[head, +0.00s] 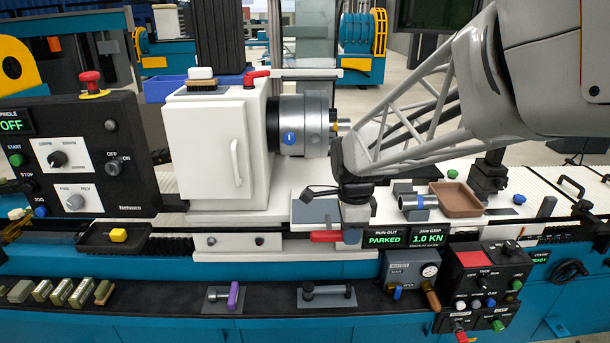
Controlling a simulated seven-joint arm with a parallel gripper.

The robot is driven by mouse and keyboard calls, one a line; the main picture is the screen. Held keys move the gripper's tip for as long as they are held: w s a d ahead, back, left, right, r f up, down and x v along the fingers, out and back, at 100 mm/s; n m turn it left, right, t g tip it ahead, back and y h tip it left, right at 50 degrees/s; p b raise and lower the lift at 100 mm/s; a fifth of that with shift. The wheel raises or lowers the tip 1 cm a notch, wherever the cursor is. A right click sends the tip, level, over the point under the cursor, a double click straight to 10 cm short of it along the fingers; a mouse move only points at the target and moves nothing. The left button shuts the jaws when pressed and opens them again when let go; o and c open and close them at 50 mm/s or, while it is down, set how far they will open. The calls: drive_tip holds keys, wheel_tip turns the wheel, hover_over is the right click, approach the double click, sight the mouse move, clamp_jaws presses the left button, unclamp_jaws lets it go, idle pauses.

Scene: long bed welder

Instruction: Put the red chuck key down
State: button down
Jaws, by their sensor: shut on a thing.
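My gripper (354,234) is at the middle of the head view, pointing down at the front edge of the welder's bed. It is shut on the red chuck key (325,236). The key's red part sticks out to the left of the fingers, roughly level. The rest of the key is hidden by the fingers, and I cannot tell whether it touches the ledge below. A grey chuck (303,125) with a blue round mark is on the white headstock (215,150), behind and left of my gripper.
A flat grey pad (312,210) lies just left of my gripper. A brown tray (458,199) and a silver cylinder with a blue band (416,202) are to the right. A dark shelf (265,300) below holds several parts. A red-handled item (257,75) tops the headstock.

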drive_tip(key=shift+w, duration=0.15)
hover_over(333, 216)
drive_tip(key=shift+f, duration=0.75)
idle(0.3)
drive_tip(key=shift+f, duration=1.75)
drive_tip(key=shift+f, duration=0.1)
drive_tip(key=c, duration=0.9)
unclamp_jaws()
wheel_tip(333, 216, up, 12)
drive_tip(key=shift+r, duration=0.1)
